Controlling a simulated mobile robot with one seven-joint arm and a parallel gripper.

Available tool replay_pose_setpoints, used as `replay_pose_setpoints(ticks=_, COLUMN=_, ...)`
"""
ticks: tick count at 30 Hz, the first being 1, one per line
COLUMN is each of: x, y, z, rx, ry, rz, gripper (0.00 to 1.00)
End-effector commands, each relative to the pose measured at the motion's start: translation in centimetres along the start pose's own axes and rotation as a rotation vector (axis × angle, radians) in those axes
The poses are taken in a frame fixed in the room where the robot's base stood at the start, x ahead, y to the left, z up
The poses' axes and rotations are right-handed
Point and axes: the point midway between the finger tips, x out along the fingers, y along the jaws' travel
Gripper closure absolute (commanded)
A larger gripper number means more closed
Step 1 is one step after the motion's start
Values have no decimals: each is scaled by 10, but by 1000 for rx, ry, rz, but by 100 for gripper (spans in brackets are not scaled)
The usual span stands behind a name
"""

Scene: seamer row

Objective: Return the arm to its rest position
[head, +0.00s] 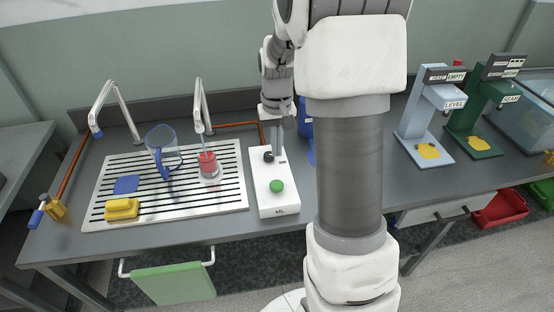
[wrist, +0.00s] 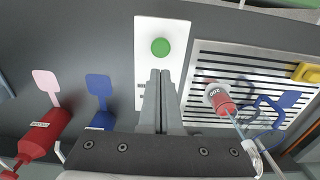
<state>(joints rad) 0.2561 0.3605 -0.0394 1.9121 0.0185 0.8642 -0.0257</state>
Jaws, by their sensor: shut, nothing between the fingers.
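My gripper (wrist: 160,75) is shut and empty in the wrist view, its two fingers side by side. It points down over the white box with a round green button (wrist: 161,47). In the head view my gripper (head: 276,152) is low over the back end of this white box (head: 276,205), behind the green button (head: 277,186). I cannot tell whether the fingertips touch the box. My arm hides the middle of the bench in the head view.
A slatted drain tray (head: 233,190) holds a blue-handled jug (head: 163,145), a red container (head: 208,163) and a yellow block (head: 121,208). Two taps stand behind it. A light-blue stand (head: 415,115) and a green stand (head: 480,110) are at right. A red bottle (wrist: 45,130) shows in the wrist view.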

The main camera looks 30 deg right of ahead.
Motion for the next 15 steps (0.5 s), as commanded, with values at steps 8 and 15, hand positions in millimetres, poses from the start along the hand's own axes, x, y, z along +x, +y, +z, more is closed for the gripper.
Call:
replay_pose_setpoints(ticks=8, x=-13, y=0, z=0, rx=0, ry=0, rz=0, gripper=100)
replay_pose_setpoints(ticks=15, x=-13, y=0, z=0, rx=0, ry=0, rz=0, gripper=100)
